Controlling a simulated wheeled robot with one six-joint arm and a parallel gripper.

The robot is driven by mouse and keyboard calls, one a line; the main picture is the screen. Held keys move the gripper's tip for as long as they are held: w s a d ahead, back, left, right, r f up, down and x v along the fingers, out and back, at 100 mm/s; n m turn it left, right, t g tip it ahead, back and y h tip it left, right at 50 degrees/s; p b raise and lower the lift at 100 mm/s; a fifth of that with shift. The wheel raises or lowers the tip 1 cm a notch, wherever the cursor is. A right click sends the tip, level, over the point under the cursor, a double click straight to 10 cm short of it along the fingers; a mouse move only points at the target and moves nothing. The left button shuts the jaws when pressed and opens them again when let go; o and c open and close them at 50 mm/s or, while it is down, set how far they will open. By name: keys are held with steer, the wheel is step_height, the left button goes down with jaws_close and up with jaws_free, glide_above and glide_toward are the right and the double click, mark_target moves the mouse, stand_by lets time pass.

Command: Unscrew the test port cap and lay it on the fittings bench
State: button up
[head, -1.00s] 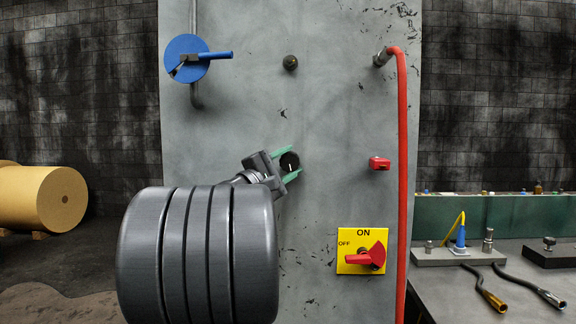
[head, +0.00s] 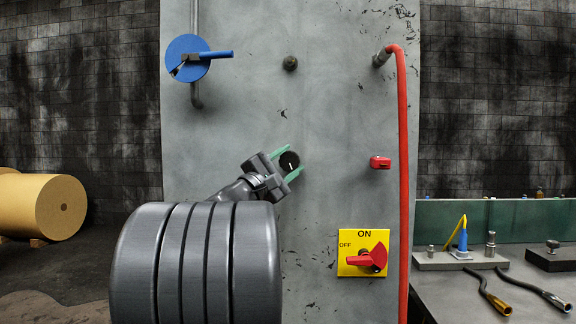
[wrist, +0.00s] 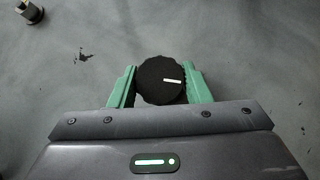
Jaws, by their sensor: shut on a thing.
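The test port cap (head: 289,161) is a round black knurled cap with a white mark, in front of the grey panel. It also shows in the wrist view (wrist: 161,80), with the white mark pointing right and nearly level. My gripper (head: 287,165) has green fingers, shut on the cap from both sides; both fingers show in the wrist view (wrist: 160,88). Whether the cap is still threaded on its port cannot be told, as the cap hides what is behind it. The fittings bench (head: 450,300) stands at the lower right, its dark top partly in view.
On the grey panel (head: 330,120) are a blue valve handle (head: 210,55), a dark knob (head: 290,63), a red hose (head: 402,180), a small red fitting (head: 380,162) and a red switch (head: 368,258). The bench holds fittings blocks (head: 460,262) and two hose ends (head: 495,305); its front area looks clear.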

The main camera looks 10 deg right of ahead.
steer(key=shift+s+a+f+b, duration=0.1)
steer(key=shift+s+a+b, duration=0.1)
steer(key=shift+s+b, duration=0.35)
steer(key=shift+s+a+b, duration=0.2)
steer(key=shift+s+b, duration=0.05)
steer(key=shift+s, duration=0.55)
steer(key=shift+s+a+b, duration=0.3)
steer(key=shift+s+b, duration=0.1)
steer(key=shift+s, duration=0.6)
steer(key=shift+s+a+b, duration=0.25)
steer(key=shift+s+b, duration=0.15)
steer(key=shift+s, duration=0.55)
